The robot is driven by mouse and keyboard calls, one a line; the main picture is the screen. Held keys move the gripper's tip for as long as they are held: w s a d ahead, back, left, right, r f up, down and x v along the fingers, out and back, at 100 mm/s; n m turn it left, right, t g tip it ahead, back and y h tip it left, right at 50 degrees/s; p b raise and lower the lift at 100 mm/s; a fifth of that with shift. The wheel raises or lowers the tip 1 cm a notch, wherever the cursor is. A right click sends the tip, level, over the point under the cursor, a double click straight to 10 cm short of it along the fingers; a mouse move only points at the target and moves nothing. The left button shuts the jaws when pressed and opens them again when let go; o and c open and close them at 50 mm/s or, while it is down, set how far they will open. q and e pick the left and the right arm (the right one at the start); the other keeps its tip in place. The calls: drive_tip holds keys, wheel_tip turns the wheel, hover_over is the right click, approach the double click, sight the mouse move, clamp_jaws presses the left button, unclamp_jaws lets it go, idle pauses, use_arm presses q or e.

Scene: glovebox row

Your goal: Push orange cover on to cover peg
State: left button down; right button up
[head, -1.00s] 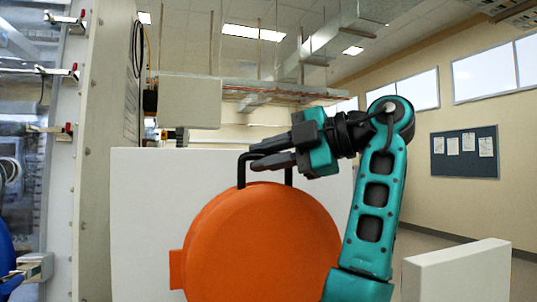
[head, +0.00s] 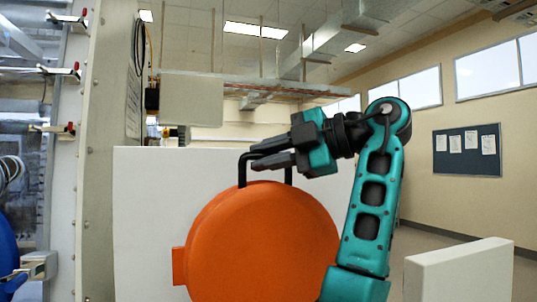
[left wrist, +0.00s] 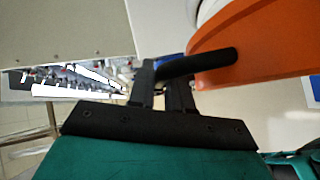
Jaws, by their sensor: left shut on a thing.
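The orange cover (head: 262,245) is a large round disc with a black handle (head: 242,172) on top and a small tab on its left edge. It stands upright in front of a white panel. My left gripper (head: 256,156) is shut on the handle at the cover's top. In the left wrist view the gripper (left wrist: 160,80) has its fingers on the black handle (left wrist: 205,61), with the orange cover (left wrist: 265,45) at the upper right. I cannot make out the cover peg. My right gripper is not in view.
The white panel (head: 145,220) stands behind the cover. The glovebox wall (head: 100,160) with clamps is at the left. A low white block (head: 460,272) stands at the lower right. A notice board (head: 467,150) hangs on the far wall.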

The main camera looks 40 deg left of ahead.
use_arm(q)
drive_tip(key=shift+w+a+f+p, duration=0.1)
drive_tip(key=shift+w+a+p, duration=0.2)
drive_tip(key=shift+a, duration=0.35)
drive_tip(key=shift+w+a+p, duration=0.25)
drive_tip(key=shift+w+a, duration=0.1)
drive_tip(key=shift+a, duration=0.35)
drive_tip(key=shift+w+a+f+p, duration=0.1)
drive_tip(key=shift+w+a+p, duration=0.2)
drive_tip(key=shift+a, duration=0.35)
idle(0.8)
drive_tip(key=shift+w+a+f, duration=0.15)
drive_tip(key=shift+w+a, duration=0.15)
drive_tip(key=shift+a, duration=0.2)
idle(0.6)
drive_tip(key=c, duration=1)
unclamp_jaws()
drive_tip(key=shift+f, duration=0.1)
drive_tip(key=p+v, duration=0.1)
drive_tip(key=v, duration=1)
drive_tip(key=shift+d, duration=0.1)
drive_tip(key=shift+v, duration=0.9)
